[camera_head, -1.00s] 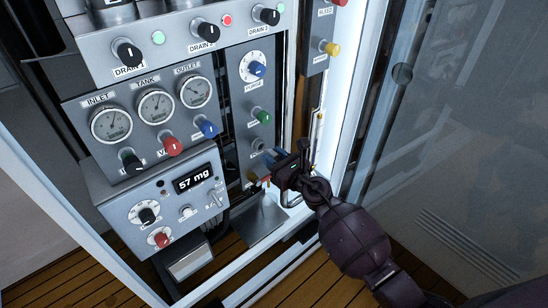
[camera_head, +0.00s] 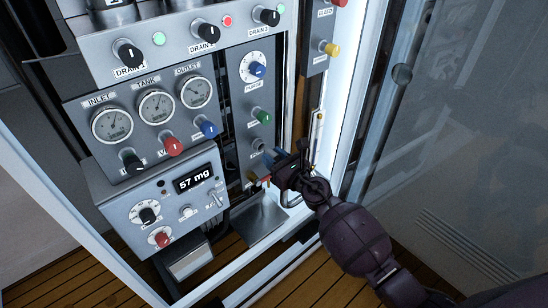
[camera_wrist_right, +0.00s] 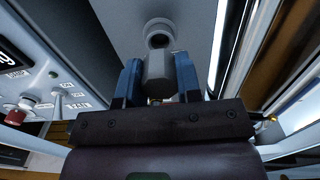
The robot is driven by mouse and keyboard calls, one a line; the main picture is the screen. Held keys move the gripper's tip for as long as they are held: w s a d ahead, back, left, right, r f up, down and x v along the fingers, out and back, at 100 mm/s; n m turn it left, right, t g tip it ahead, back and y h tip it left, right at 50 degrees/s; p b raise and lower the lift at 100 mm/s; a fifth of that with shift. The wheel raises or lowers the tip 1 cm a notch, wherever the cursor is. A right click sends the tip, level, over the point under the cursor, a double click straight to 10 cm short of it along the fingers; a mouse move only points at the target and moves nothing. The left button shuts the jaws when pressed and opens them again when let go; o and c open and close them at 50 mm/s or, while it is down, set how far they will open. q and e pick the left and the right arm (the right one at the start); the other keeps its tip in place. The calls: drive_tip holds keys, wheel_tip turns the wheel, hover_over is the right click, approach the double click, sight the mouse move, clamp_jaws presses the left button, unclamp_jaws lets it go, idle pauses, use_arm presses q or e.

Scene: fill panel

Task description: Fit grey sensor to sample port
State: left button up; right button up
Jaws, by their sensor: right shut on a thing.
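My right gripper (camera_wrist_right: 158,78) is shut on the grey sensor (camera_wrist_right: 157,70), a small faceted body held between its two blue fingers in the right wrist view. Just beyond the sensor's far end is the sample port (camera_wrist_right: 158,24), a round pale collar with a dark hole on the grey panel. The hole is partly visible above the sensor; I cannot tell if they touch. In the head view, my right gripper (camera_head: 270,160) is at the lower end of the narrow panel with the blue and green knobs. The sensor is mostly hidden there. My left gripper is not in view.
The narrow panel (camera_head: 240,95) carries a blue purge knob (camera_head: 257,69) and a green knob (camera_head: 262,117). A box with a "57 mg" display (camera_head: 195,178) stands to the left. The white cabinet frame and glass door (camera_head: 450,120) are close on the right.

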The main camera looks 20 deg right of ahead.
sight(277, 160)
idle(0.6)
drive_tip(key=shift+x, duration=1.4)
drive_tip(key=o, duration=1)
drive_tip(key=v, duration=0.9)
drive_tip(key=shift+s+d, duration=0.1)
drive_tip(key=shift+s, duration=0.1)
drive_tip(key=shift+s+d+r, duration=0.1)
drive_tip(key=shift+s+d, duration=0.1)
drive_tip(key=shift+s, duration=0.45)
